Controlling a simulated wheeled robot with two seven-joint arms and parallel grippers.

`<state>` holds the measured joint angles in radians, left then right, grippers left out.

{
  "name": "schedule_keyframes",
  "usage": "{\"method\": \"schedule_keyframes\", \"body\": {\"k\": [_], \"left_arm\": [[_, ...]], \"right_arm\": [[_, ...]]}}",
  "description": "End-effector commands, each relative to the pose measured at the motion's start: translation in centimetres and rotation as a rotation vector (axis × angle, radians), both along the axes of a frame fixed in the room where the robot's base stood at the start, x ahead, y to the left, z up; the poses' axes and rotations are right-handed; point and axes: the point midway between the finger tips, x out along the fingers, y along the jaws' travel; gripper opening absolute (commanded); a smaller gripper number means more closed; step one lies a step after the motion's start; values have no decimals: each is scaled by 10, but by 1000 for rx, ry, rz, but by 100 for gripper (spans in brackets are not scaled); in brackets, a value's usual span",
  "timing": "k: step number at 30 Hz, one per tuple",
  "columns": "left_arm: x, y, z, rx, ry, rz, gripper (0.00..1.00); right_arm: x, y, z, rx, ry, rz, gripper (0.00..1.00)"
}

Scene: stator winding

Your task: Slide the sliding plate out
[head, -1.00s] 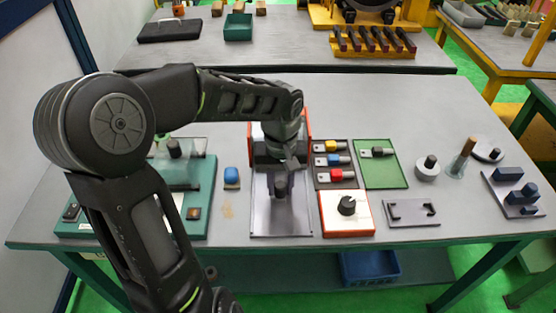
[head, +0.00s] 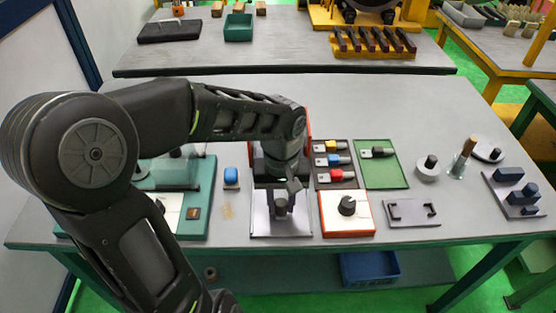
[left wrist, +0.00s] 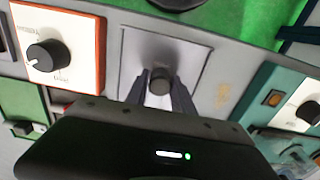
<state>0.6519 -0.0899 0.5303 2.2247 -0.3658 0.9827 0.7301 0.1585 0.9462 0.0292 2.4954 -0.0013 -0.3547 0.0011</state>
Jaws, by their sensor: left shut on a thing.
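The sliding plate (head: 300,225) is a flat grey plate in front of the orange-sided fixture (head: 308,130), near the table's front edge. A dark round knob (head: 281,208) stands up on it. My left gripper (head: 283,195) reaches down over the plate and is shut on the knob. In the left wrist view the two fingers of my left gripper (left wrist: 161,80) flank the knob (left wrist: 160,84), with the bare plate (left wrist: 190,55) around it. My forearm and wrist hide much of the fixture and the plate's rear part. My right gripper is not in view.
A white-and-orange dial box (head: 347,212) stands close to the right of the plate. A grey bracket plate (head: 411,213) lies farther right. The table's front edge is just before the plate.

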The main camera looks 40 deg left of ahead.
Motion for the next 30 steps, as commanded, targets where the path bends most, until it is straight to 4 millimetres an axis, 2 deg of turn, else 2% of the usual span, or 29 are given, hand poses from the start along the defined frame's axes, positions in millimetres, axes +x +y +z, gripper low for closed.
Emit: {"method": "schedule_keyframes", "body": {"k": [20,21,28,30], "left_arm": [[-27,-21,0,-1,-1,0,6],[-27,-21,0,-1,-1,0,30],[-27,-21,0,-1,-1,0,49],[-27,-21,0,-1,-1,0,49]], "right_arm": [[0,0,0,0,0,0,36],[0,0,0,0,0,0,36],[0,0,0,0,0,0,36],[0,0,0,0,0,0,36]]}}
